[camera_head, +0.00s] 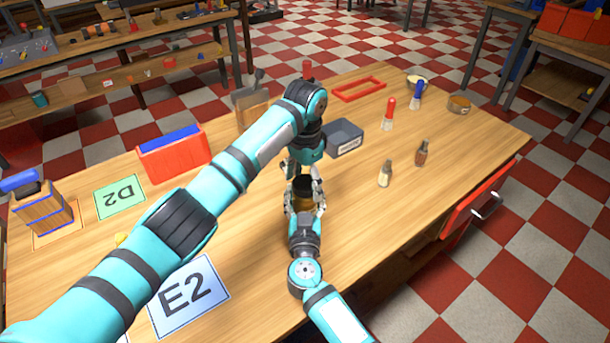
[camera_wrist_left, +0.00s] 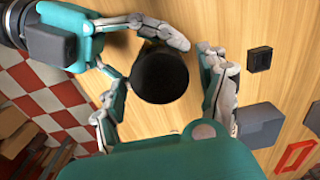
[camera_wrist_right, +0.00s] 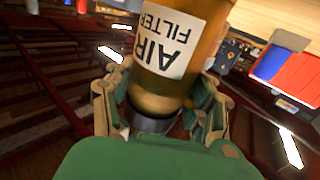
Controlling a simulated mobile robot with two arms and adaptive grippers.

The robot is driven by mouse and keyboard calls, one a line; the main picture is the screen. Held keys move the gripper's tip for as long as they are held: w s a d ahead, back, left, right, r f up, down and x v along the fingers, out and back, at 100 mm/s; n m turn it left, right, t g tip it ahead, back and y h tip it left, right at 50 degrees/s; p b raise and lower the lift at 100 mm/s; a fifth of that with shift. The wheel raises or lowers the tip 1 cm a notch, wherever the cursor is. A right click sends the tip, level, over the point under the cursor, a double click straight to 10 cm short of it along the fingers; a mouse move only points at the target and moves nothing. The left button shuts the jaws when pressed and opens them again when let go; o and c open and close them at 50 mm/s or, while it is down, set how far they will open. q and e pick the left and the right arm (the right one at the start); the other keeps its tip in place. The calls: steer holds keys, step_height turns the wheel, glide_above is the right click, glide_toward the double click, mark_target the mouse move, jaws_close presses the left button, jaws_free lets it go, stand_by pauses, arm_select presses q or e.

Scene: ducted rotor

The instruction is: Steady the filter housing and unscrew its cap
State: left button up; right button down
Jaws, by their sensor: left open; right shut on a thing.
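The filter housing (camera_head: 303,203) is an amber cylinder standing on the wooden table, with a black cap (camera_head: 302,184) on top. In the right wrist view the housing (camera_wrist_right: 178,60) shows a white label reading AIR FILTER. My right gripper (camera_head: 305,209) is shut around the housing from the near side. In the left wrist view the round black cap (camera_wrist_left: 160,75) is seen from above. My left gripper (camera_head: 303,176) is above the housing, pointing down, with its fingers open on either side of the cap (camera_wrist_left: 165,98). Whether a finger touches the cap is unclear.
A dark grey box (camera_head: 343,138) stands just behind the housing. Small bottles (camera_head: 385,174) stand to the right, and a red frame (camera_head: 358,89) lies at the back. A red bin (camera_head: 174,152) and cards D2 and E2 (camera_head: 189,297) are at left. Front right tabletop is clear.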

arm_select(q)
steer(key=shift+c, duration=0.4)
steer(key=c, duration=1.1)
steer(key=o, duration=1.2)
steer(key=shift+o, duration=0.2)
steer(key=shift+r, duration=0.1)
step_height(320, 180, up, 8)
steer(key=shift+f, duration=0.2)
steer(key=shift+c, duration=0.3)
steer(key=shift+f, duration=3.9)
steer(key=shift+c, duration=0.4)
